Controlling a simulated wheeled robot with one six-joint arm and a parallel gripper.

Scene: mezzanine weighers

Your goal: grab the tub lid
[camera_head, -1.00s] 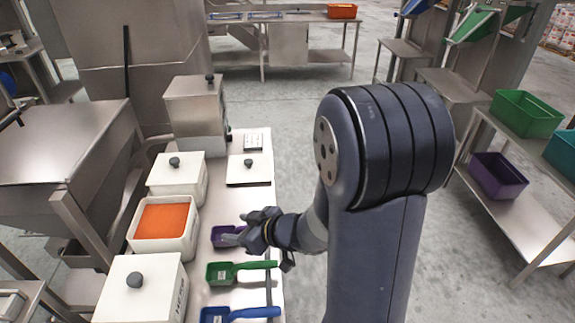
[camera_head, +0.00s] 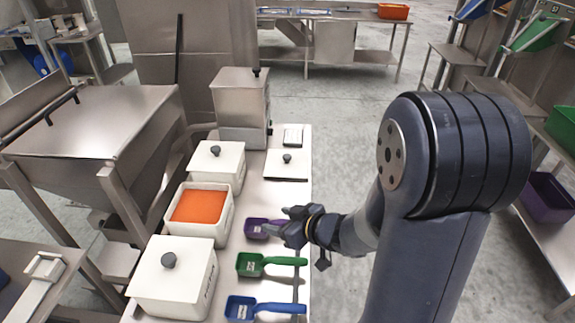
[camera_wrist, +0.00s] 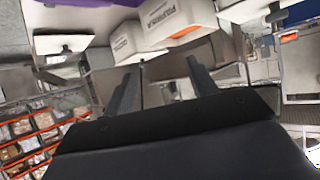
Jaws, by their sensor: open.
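A flat white lid (camera_head: 280,170) with a dark round knob lies on the bench beyond the purple scoop, right of the closed white tub. It also seems to show in the wrist view as a pale slab (camera_wrist: 62,43) with a dark knob, at the upper left. An open white tub (camera_head: 221,228) holds orange powder. My gripper (camera_head: 278,223) is open and empty, at the purple scoop (camera_head: 254,229) on the near side of the lid; whether it touches the scoop I cannot tell. In the wrist view the two fingers (camera_wrist: 158,75) stand apart with nothing between them.
Two lidded white tubs (camera_head: 172,290) (camera_head: 217,168) stand in the left row with the open tub. A green scoop (camera_head: 252,265) and a blue scoop (camera_head: 240,308) lie nearer. A steel canister (camera_head: 240,97) stands behind. Open floor lies right of the bench (camera_head: 283,190).

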